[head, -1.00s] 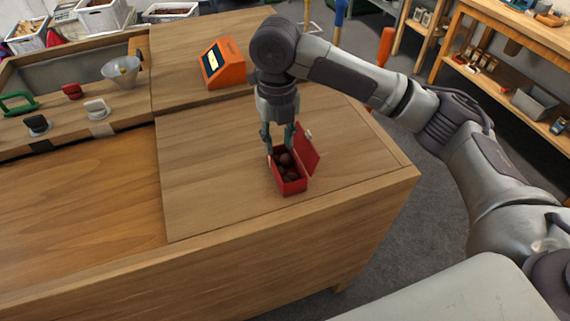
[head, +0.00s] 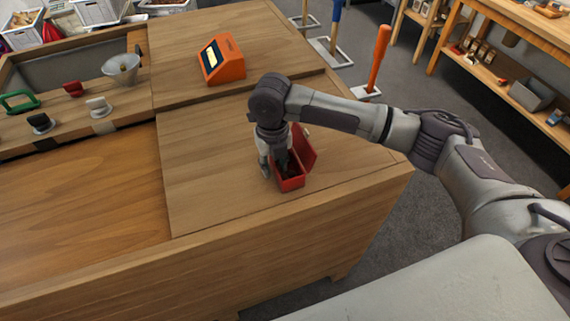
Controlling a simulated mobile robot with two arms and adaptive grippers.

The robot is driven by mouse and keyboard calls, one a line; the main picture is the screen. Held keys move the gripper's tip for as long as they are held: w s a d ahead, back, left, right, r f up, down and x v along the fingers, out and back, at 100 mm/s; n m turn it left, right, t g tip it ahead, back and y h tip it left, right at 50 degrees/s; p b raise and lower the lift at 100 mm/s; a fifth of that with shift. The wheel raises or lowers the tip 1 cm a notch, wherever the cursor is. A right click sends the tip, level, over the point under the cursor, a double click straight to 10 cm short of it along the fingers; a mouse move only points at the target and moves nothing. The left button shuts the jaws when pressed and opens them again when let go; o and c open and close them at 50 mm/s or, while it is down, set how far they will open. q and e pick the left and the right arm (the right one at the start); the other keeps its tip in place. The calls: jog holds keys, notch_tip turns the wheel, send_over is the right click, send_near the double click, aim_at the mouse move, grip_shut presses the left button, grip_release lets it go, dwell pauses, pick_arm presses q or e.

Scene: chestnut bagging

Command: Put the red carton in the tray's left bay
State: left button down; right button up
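The red carton (head: 292,184) stands on the right part of the wooden bench top, its lid raised on the right side. Dark brown chestnuts show inside it, partly hidden by my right gripper. My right gripper (head: 274,167) points down at the carton's back left. Its fingers are apart, one outside the left wall and the other seemingly over or inside the opening. Whether either touches the carton I cannot tell. My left gripper is out of view. I cannot make out a tray with bays.
An orange device with a screen (head: 222,61) stands behind on a raised board. A funnel (head: 121,69), a green-handled item (head: 19,102) and small stamp-like items (head: 98,107) sit at the left. The bench top left of the carton is clear.

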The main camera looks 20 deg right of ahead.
grip_shut()
jog(key=shift+r, duration=0.15)
